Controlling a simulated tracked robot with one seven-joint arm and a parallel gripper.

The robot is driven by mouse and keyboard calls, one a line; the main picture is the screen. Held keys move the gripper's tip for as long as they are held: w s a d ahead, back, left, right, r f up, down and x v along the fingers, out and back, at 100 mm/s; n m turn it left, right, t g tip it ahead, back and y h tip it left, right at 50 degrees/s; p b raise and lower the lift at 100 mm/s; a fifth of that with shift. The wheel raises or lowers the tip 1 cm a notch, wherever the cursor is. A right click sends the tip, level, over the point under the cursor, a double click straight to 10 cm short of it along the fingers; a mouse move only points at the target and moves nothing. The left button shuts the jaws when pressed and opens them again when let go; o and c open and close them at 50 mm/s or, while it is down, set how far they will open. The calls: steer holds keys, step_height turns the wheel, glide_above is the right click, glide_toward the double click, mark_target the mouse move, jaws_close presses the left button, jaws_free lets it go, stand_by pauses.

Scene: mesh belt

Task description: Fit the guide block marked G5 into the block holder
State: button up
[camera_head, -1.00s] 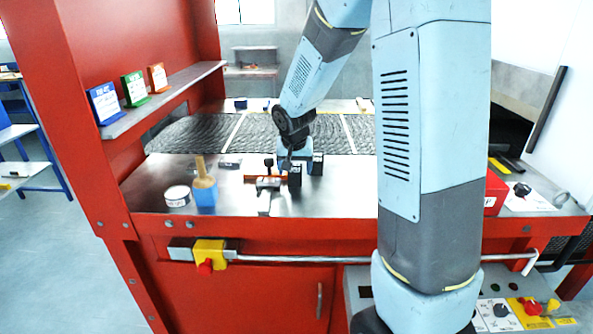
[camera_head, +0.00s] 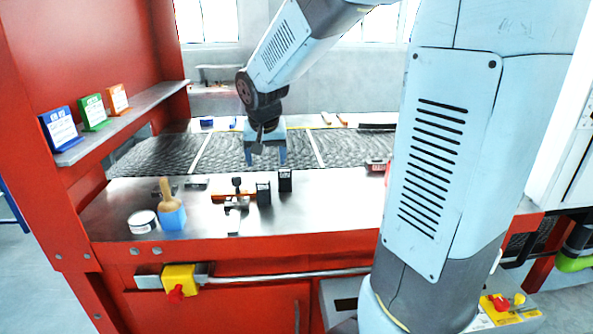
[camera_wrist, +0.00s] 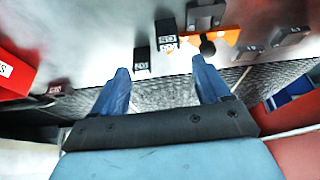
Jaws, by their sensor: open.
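My gripper (camera_head: 266,157) is open and empty, with its two blue fingers pointing down beyond the blocks, against the mesh belt. The fingers also show in the wrist view (camera_wrist: 162,86). Two small black blocks with white labels stand on the steel table: a nearer block (camera_head: 264,194) and a farther block (camera_head: 285,180). In the wrist view, the label of the block beside the orange part (camera_wrist: 167,36) looks like G5, but is hard to read. The other block (camera_wrist: 142,60) has an unclear label. An orange and dark fixture with a knob, apparently the block holder (camera_head: 235,197), stands left of them.
A white round tin (camera_head: 142,222) and a blue pot with a wooden-handled brush (camera_head: 171,212) stand at the front left. A shelf (camera_head: 130,122) holds blue, green and orange cards. The mesh belt (camera_head: 220,152) runs behind.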

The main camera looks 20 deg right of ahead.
steer(key=s+d+r+n, duration=0.1)
steer(key=s+r, duration=0.2)
steer(key=s, duration=0.8)
steer(key=s+d+r+n+t+y, duration=0.1)
steer(key=s+r+n, duration=0.1)
steer(key=s, duration=0.9)
steer(key=shift+s+r, duration=0.15)
steer(key=shift+r, duration=0.35)
steer(key=shift+s+d, duration=0.1)
steer(key=shift+s, duration=0.35)
steer(key=shift+c, duration=0.8)
steer(key=shift+w, duration=0.2)
steer(key=shift+c, duration=0.7)
steer(key=m+g, duration=0.3)
steer(key=g, duration=0.1)
glide_above(265, 203)
steer(key=s, duration=0.1)
step_height(265, 203, down, 8)
steer(key=f, duration=0.4)
steer(key=w+f, duration=0.1)
steer(key=f, duration=0.8)
steer(key=shift+w, duration=0.4)
